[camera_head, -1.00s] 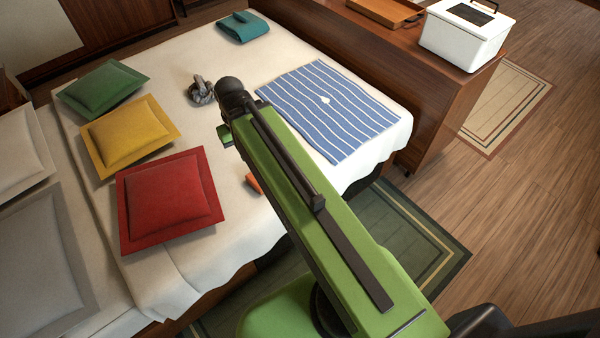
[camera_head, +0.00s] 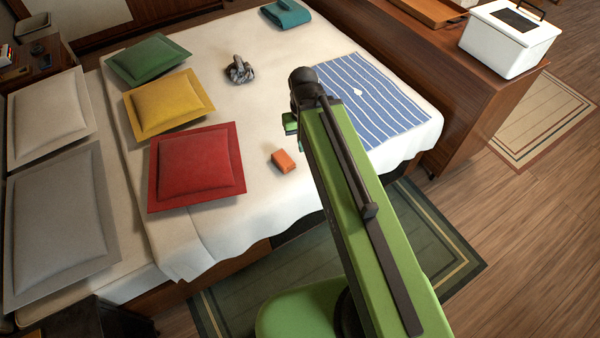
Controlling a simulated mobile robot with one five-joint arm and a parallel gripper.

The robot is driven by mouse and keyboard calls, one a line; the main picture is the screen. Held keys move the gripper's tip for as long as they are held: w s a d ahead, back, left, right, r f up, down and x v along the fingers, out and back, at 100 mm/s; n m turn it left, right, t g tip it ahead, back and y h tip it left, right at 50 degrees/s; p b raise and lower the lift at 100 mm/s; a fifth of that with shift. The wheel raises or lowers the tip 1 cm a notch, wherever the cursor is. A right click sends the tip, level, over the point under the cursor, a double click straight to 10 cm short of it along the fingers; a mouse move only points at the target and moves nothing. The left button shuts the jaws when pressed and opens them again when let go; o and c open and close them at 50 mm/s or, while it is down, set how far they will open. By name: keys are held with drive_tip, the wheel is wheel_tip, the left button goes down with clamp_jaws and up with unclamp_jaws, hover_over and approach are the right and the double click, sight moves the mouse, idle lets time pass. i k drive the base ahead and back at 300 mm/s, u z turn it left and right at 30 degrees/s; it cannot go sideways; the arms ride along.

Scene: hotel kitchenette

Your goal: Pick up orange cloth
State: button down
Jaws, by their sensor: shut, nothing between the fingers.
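The orange cloth (camera_head: 283,161) is a small folded orange block. It lies on the white bed cover, right of the red cushion and left of my green arm. My gripper (camera_head: 291,126) shows only in small part, as green pieces below the dark wrist joint, above the bed and beyond the cloth in the picture. It is shut and apart from the cloth. Its fingertips are mostly hidden behind my arm.
Red (camera_head: 196,167), yellow (camera_head: 168,103) and green (camera_head: 148,59) cushions lie on the bed's left. A grey crumpled object (camera_head: 240,70), a teal folded cloth (camera_head: 286,14) and a blue striped cloth (camera_head: 372,100) lie farther back. Bare cover surrounds the orange cloth.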

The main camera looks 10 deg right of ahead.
sight(286, 163)
drive_tip(key=u, duration=0.25)
drive_tip(key=i, duration=0.3)
drive_tip(key=u, duration=0.8)
drive_tip(key=k, duration=0.35)
drive_tip(key=u, duration=0.65)
drive_tip(key=i, duration=0.5)
drive_tip(key=u, duration=0.05)
